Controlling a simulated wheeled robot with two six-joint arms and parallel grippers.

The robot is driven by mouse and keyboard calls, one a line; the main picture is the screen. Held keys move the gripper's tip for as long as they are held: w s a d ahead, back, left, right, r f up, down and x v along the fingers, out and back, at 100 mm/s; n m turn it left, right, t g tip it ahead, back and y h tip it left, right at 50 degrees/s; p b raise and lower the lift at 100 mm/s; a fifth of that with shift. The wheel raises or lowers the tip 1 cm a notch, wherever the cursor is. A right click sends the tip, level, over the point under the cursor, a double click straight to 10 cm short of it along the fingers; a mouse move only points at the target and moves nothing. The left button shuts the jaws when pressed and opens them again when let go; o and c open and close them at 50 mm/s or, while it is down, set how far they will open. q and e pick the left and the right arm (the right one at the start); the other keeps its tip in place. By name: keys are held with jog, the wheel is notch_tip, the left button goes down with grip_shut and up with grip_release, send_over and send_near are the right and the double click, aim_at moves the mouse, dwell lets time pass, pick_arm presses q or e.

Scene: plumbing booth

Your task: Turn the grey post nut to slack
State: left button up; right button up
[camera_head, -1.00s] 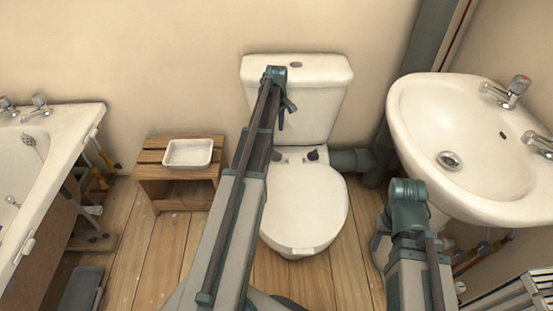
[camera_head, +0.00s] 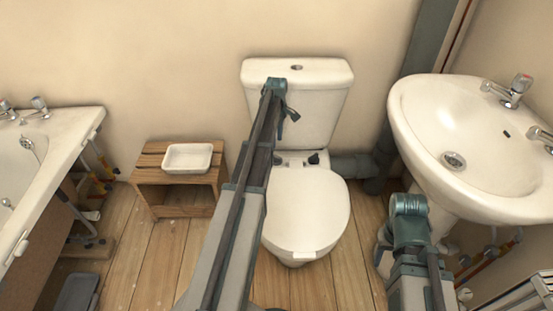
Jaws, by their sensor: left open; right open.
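The white toilet (camera_head: 306,215) stands at the middle with its lid down. Small dark grey posts (camera_head: 314,157) show at the back of the seat, below the cistern (camera_head: 318,90). I cannot tell a separate nut on them; any nut underneath is hidden. My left gripper (camera_head: 283,127) hangs at the end of the arm in front of the cistern, above and apart from the seat back. It is small in view, open and empty. My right gripper (camera_head: 384,245) is low beside the toilet's right side, below the basin's left edge; it is open, partly covered by its own arm.
A wooden stool (camera_head: 178,192) with a white tray (camera_head: 188,157) stands left of the toilet. The bath (camera_head: 62,160) is at far left. The basin (camera_head: 440,125) overhangs at right, and a grey waste pipe (camera_head: 400,130) rises behind the toilet. Floorboards (camera_head: 140,260) are clear.

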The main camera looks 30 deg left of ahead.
aim_at(276, 159)
pick_arm(q)
notch_tip(276, 159, down, 8)
jog(key=b, duration=0.7)
jog(key=shift+f, duration=0.25)
jog(key=shift+r, duration=0.1)
grip_shut()
